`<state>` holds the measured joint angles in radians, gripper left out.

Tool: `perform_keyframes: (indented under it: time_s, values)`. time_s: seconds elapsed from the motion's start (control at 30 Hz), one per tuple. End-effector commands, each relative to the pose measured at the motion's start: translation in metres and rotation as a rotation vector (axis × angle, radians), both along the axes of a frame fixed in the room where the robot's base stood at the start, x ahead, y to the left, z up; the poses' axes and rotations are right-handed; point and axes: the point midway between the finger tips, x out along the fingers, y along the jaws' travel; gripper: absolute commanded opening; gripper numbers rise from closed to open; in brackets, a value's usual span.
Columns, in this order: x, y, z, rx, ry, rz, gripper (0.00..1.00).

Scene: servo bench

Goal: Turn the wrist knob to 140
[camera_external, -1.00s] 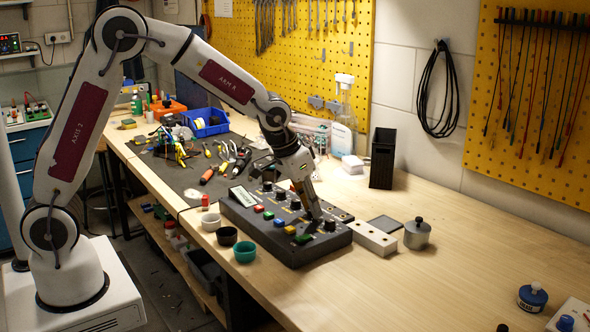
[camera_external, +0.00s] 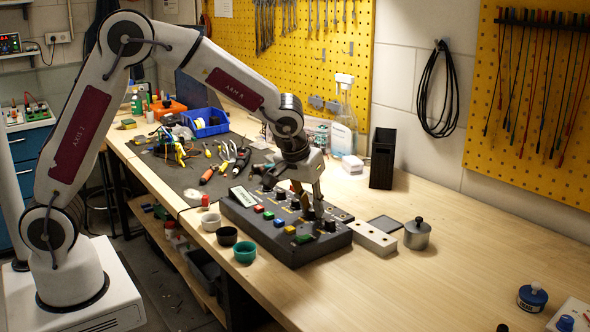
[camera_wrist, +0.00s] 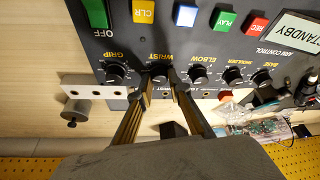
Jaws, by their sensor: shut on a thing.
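The dark control panel (camera_external: 268,232) stands on the bench, with a row of black knobs. In the wrist view, the wrist knob (camera_wrist: 158,71) is under the label WRIST, between the grip knob (camera_wrist: 115,73) and the elbow knob (camera_wrist: 197,74). My gripper (camera_wrist: 160,83) points at the panel with one fingertip on each side of the wrist knob, shut on it. In the external view, my gripper (camera_external: 310,213) reaches down onto the panel from above, hiding the wrist knob. The knob's exact reading is too small to tell.
Coloured buttons, including a green OFF button (camera_wrist: 96,13), and a STANDBY display (camera_wrist: 293,32) share the panel. A white block with holes (camera_external: 374,238) and a metal pot (camera_external: 417,234) stand to its right. Small cups (camera_external: 245,252) stand at its left. The right bench is mostly clear.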

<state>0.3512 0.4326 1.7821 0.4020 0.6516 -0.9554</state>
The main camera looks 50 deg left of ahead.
Motion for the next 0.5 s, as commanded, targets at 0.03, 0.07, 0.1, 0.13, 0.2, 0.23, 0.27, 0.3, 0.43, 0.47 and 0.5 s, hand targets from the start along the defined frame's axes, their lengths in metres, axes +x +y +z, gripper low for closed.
perform_keyframes:
  time_s: [0.03, 0.07, 0.1, 0.13, 0.2, 0.23, 0.27, 0.3, 0.43, 0.47, 0.5]
  values:
    - [-0.0004, -0.0013, -0.0010, 0.000, 0.002, 0.023, 0.00]
    - [-0.0003, -0.0012, -0.0010, 0.001, 0.002, 0.038, 0.00]
    - [-0.0001, -0.0011, -0.0010, 0.000, 0.002, 0.060, 0.00]
    - [0.0001, -0.0012, -0.0008, 0.000, 0.001, 0.077, 0.00]
    - [-0.0001, -0.0012, -0.0009, 0.000, 0.002, 0.115, 0.00]
    - [-0.0001, -0.0015, -0.0009, -0.001, 0.002, 0.133, 0.00]
    - [0.0000, -0.0017, -0.0008, 0.000, 0.001, 0.151, 0.00]
    - [0.0001, -0.0018, -0.0007, 0.000, 0.001, 0.173, 0.00]
    - [0.0002, -0.0020, -0.0011, 0.000, 0.002, 0.254, 0.00]
    - [0.0005, -0.0021, -0.0009, 0.000, 0.001, 0.273, 0.00]
    - [0.0005, -0.0021, -0.0008, 0.000, 0.002, 0.299, 0.00]
